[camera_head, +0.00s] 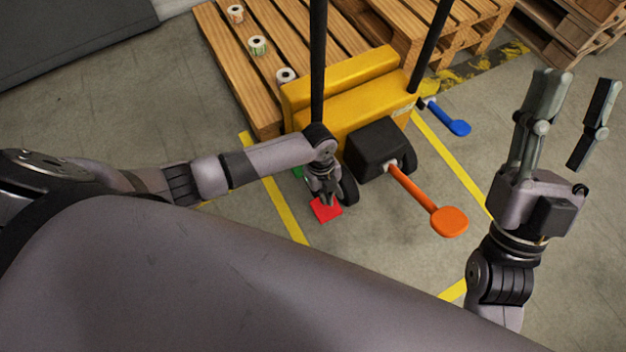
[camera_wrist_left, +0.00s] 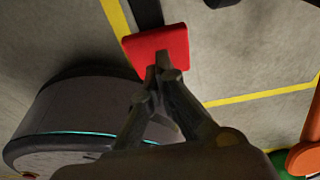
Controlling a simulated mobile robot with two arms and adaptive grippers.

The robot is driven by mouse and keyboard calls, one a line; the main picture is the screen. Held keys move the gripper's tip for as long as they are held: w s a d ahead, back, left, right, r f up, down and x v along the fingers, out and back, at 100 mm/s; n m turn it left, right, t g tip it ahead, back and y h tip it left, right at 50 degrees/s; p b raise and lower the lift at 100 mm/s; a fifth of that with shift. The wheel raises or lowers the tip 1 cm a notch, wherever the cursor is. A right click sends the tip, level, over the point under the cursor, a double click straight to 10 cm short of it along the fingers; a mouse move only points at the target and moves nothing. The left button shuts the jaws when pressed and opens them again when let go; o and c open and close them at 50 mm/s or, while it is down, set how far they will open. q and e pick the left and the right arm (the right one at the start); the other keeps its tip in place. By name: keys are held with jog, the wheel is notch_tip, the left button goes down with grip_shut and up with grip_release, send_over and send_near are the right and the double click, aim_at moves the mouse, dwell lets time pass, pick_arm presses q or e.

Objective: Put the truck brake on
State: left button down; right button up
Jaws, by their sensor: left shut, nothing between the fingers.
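The yellow pallet truck (camera_head: 350,88) stands at the pallet, with a black block (camera_head: 376,148) on its front. A red pedal (camera_head: 326,209) sits low at its left, beside a dark wheel (camera_head: 348,186). My left gripper (camera_head: 327,200) is shut and empty, with its fingertips over the red pedal. In the left wrist view the fingertips (camera_wrist_left: 165,68) overlap the lower edge of the red pedal (camera_wrist_left: 160,46); I cannot tell whether they touch it. My right gripper (camera_head: 578,112) is open and empty, raised at the right.
An orange pedal (camera_head: 448,221) sticks out toward the front right, and a blue pedal (camera_head: 460,127) to the right. A green part (camera_head: 298,173) shows partly behind my left arm. Wooden pallet (camera_head: 262,75) carries several label rolls. Yellow lines mark the grey floor.

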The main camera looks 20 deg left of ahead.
pick_arm(q)
notch_tip(320, 180, up, 2)
jog(key=shift+p, duration=0.95)
jog(key=shift+r+p, duration=0.9)
jog(key=shift+r, duration=0.05)
pick_arm(e)
jog(key=w+f+g+h, duration=0.2)
jog(key=w+f+g, duration=0.1)
jog(key=f+g, duration=0.3)
jog(key=w+f+g+h, duration=0.2)
jog(key=w+f+g, duration=0.2)
jog(key=f, duration=0.4)
pick_arm(q)
jog(key=shift+r+p, duration=1.85)
pick_arm(e)
jog(key=s+d+f+g+h, duration=0.1)
jog(key=s+d+f+g, duration=0.1)
jog(key=s+f+g, duration=0.3)
jog(key=s+d+f+g+h, duration=0.1)
jog(key=s+d+f+g, duration=0.2)
jog(key=f, duration=0.6)
jog(key=shift+s+m+g+h, duration=0.35)
jog(key=shift+s+g, duration=0.55)
jog(key=shift+s, duration=0.35)
